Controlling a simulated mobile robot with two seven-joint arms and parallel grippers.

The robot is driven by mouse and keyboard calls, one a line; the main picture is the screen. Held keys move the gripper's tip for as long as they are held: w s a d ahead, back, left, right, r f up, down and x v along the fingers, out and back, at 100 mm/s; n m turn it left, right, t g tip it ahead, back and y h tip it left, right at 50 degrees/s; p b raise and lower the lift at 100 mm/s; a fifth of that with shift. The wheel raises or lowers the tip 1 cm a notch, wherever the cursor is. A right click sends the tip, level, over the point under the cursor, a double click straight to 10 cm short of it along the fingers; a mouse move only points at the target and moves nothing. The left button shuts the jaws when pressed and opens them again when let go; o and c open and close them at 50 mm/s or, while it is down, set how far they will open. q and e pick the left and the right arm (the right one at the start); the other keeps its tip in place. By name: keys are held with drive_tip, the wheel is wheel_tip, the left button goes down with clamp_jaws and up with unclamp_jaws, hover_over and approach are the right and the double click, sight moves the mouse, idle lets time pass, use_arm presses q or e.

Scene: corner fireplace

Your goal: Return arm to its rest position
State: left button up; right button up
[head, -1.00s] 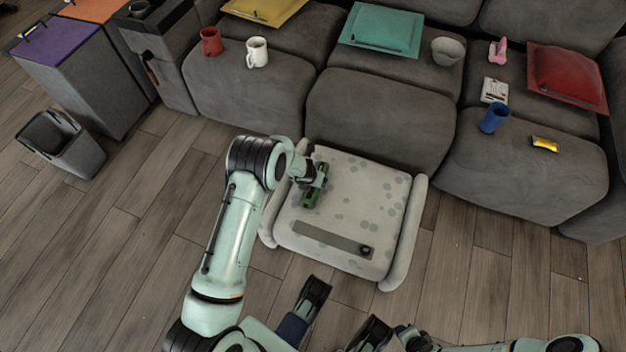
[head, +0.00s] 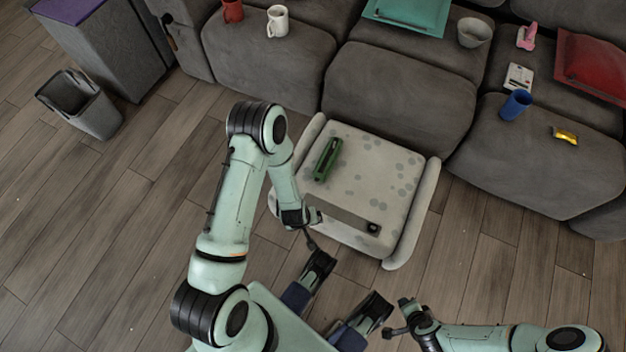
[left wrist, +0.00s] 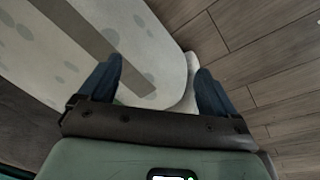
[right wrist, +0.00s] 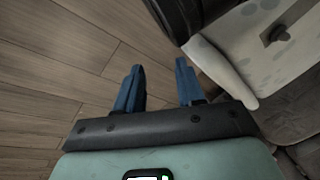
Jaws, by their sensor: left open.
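My left arm comes in from the left of the head view and bends down at its elbow. My left gripper (left wrist: 158,84) is open and empty, its blue fingers apart in the left wrist view. It hangs over the near left edge of a low, pale spotted seat (head: 385,185). A green elongated object (head: 327,158) lies on that seat, clear of the gripper. My right gripper (right wrist: 160,84) is open and empty in the right wrist view, over the floor beside the seat. My right arm lies low at the right of the head view.
A grey sofa (head: 400,105) stands behind the seat, with a white mug (head: 277,21), a blue cup (head: 515,105) and a yellow item (head: 565,136) on it. A grey bin (head: 85,105) stands at left. A brown strip (head: 345,217) crosses the seat. The wooden floor at left is clear.

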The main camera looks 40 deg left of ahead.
use_arm(q)
drive_tip(key=s+d+r+m+h, duration=0.1)
drive_tip(key=s+d+m+h, duration=0.1)
drive_tip(key=d+m, duration=0.35)
drive_tip(key=s+d+r+g+p, duration=0.1)
drive_tip(key=s+r+p, duration=0.2)
drive_tip(key=r+p, duration=0.4)
drive_tip(key=s+d+r+g+h+p, duration=0.1)
drive_tip(key=s+d+r+p, duration=0.1)
drive_tip(key=r+p, duration=0.5)
drive_tip(key=s+d+r+m+g+p, duration=0.1)
drive_tip(key=s+r+p, duration=0.3)
drive_tip(key=r+p, duration=0.3)
drive_tip(key=shift+s+d+r+h, duration=0.25)
drive_tip(key=shift+s+d+h, duration=0.05)
drive_tip(key=shift+s+d, duration=0.1)
use_arm(e)
drive_tip(key=s+a+r+g, duration=0.1)
drive_tip(key=s+r, duration=0.2)
drive_tip(key=r, duration=0.4)
drive_tip(key=s+a+r+g+y, duration=0.1)
drive_tip(key=s+a+r, duration=0.1)
drive_tip(key=r, duration=0.5)
drive_tip(key=s+a+r+n+g, duration=0.1)
drive_tip(key=s+a+r+g, duration=0.1)
drive_tip(key=s+r, duration=0.2)
wheel_tip(320, 180, up, 4)
drive_tip(key=shift+s+a+f+y, duration=0.2)
drive_tip(key=shift+s+f+y, duration=0.05)
drive_tip(key=shift+s+y, duration=0.1)
